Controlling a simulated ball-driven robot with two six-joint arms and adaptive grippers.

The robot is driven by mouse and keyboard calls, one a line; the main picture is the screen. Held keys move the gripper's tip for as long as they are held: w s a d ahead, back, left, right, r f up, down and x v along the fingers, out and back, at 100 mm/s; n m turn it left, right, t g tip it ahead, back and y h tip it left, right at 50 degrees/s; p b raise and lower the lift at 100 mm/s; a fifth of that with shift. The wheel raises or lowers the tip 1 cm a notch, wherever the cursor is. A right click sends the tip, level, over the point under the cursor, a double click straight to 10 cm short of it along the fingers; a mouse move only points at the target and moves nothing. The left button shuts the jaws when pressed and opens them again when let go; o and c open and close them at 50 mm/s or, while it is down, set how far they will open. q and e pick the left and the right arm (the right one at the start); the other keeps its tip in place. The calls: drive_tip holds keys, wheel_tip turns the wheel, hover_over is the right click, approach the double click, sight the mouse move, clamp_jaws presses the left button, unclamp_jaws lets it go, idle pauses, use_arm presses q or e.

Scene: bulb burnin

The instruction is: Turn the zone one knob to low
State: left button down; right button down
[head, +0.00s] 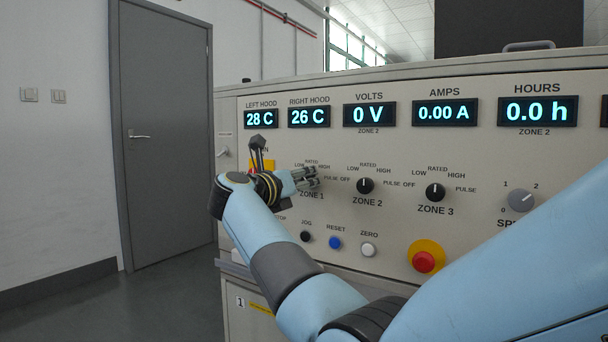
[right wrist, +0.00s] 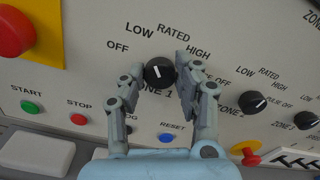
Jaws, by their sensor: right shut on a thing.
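The black zone one knob (right wrist: 160,71) shows in the right wrist view between the fingers of my right gripper (right wrist: 158,76). Its white pointer line points up and slightly left, towards the gap between LOW and RATED. The labels OFF, LOW, RATED and HIGH curve around it. My right gripper is shut on the knob, one finger at each side. In the head view my right gripper (head: 308,178) is at the panel and hides the zone one knob. My left gripper is in neither view.
The zone two knob (head: 365,186) and zone three knob (head: 435,192) sit to the right on the panel. A red emergency button (head: 424,261) is lower right. Start (right wrist: 30,107), stop (right wrist: 78,119) and reset (right wrist: 166,139) buttons lie below the gripped knob.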

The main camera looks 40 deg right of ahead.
idle(0.5)
drive_tip(key=c, duration=0.9)
unclamp_jaws()
drive_tip(key=shift+c, duration=0.2)
drive_tip(key=shift+a, duration=0.15)
drive_tip(key=v, duration=0.7)
drive_tip(key=shift+a+f+n, duration=0.1)
drive_tip(key=shift+n, duration=0.2)
